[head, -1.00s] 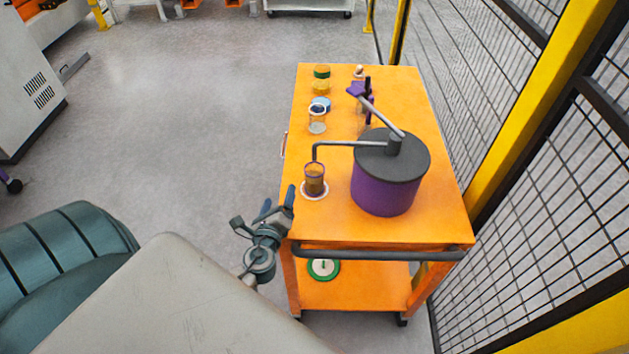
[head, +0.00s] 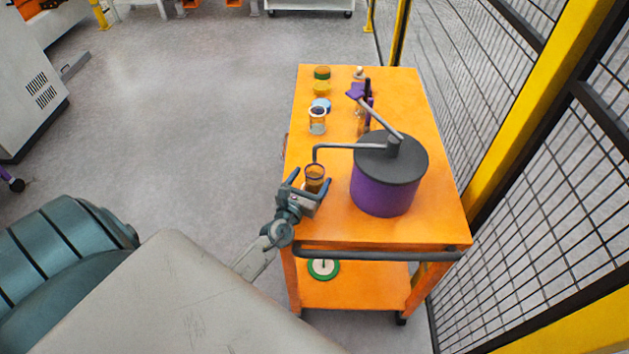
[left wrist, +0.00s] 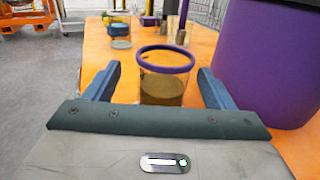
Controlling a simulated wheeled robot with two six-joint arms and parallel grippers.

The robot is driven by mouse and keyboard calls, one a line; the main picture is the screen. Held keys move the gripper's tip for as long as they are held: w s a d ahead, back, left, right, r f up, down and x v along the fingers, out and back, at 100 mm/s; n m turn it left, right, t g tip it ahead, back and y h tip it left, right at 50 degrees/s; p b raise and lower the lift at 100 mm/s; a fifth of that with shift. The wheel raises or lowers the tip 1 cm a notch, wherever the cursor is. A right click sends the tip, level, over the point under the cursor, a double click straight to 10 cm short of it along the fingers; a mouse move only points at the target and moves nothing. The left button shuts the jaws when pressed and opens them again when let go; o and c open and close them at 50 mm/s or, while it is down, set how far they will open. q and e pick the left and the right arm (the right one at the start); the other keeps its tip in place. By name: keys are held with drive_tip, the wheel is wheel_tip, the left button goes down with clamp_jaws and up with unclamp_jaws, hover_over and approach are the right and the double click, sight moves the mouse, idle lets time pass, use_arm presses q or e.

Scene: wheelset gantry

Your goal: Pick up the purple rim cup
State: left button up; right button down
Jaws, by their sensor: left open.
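The purple rim cup (head: 315,177) stands upright on the orange cart, under the end of the spout of the purple drum. In the left wrist view the cup (left wrist: 166,75) is clear with a purple rim and holds brown liquid. My left gripper (head: 308,177) is open at the near side of the cup. In the left wrist view its blue fingers (left wrist: 160,85) stand on either side of the cup, with a gap on each side. The cup's lower part is hidden behind the gripper's palm there. My right gripper is not in view.
The purple drum (head: 385,190) with a dark lid and crank stands just right of the cup. Another clear cup (head: 317,121) and several small jars stand farther back on the orange cart (head: 430,220). A mesh fence (head: 520,190) runs along the right.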

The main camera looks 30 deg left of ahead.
sight(318, 168)
use_arm(q)
drive_tip(key=w, duration=0.4)
drive_tip(key=shift+a, duration=0.15)
drive_tip(key=shift+c, duration=1.1)
drive_tip(key=c, duration=1)
drive_tip(key=shift+r, duration=0.15)
